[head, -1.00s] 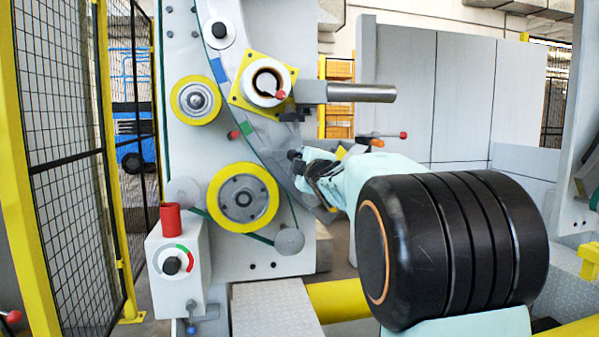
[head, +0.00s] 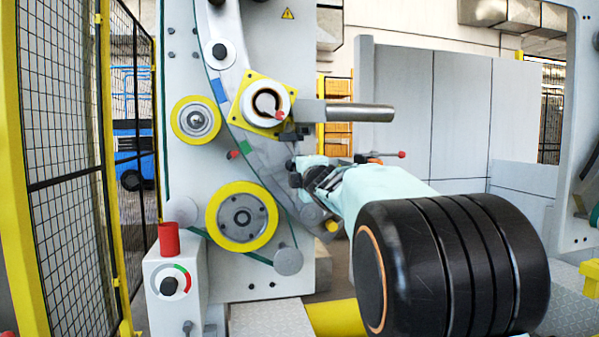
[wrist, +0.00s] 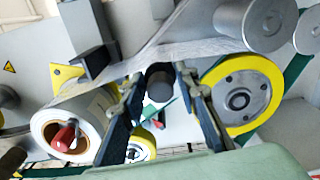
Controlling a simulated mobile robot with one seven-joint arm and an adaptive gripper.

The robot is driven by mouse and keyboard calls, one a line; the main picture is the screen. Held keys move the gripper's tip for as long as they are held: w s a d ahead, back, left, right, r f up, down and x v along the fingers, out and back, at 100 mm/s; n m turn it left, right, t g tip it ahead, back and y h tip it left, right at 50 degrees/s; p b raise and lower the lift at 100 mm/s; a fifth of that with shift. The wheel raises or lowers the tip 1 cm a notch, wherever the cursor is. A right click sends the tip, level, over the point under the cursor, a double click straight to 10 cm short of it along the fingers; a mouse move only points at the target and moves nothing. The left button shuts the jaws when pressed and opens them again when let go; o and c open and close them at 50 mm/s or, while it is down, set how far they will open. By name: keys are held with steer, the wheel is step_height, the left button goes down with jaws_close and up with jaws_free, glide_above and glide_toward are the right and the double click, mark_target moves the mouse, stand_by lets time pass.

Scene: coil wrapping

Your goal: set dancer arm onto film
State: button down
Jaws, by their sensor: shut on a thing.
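My gripper (wrist: 158,82) has its two dark fingers on either side of a dark round cylinder (wrist: 160,87), which looks like the dancer arm's grip or roller. In the head view my gripper (head: 296,174) is beside the lower part of the curved grey track, and what it holds is mostly hidden there. The film (wrist: 195,50) is a translucent grey strip crossing above the held cylinder in the wrist view. I cannot tell whether the two touch. The white film roll (wrist: 72,122) sits on a yellow square flange, up and left of my gripper in the head view (head: 262,103).
A large yellow-rimmed wheel (head: 242,217) and a smaller one (head: 195,120) stand left of my gripper. A grey shaft (head: 360,112) sticks out above it. A control box (head: 172,290) stands lower left, near a mesh fence (head: 62,200).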

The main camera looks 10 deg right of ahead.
steer(key=shift+r, duration=0.1)
steer(key=c, duration=1.7)
jaws_free()
steer(key=shift+c, duration=0.2)
steer(key=s, duration=0.7)
steer(key=shift+s, duration=0.25)
steer(key=shift+a, duration=0.1)
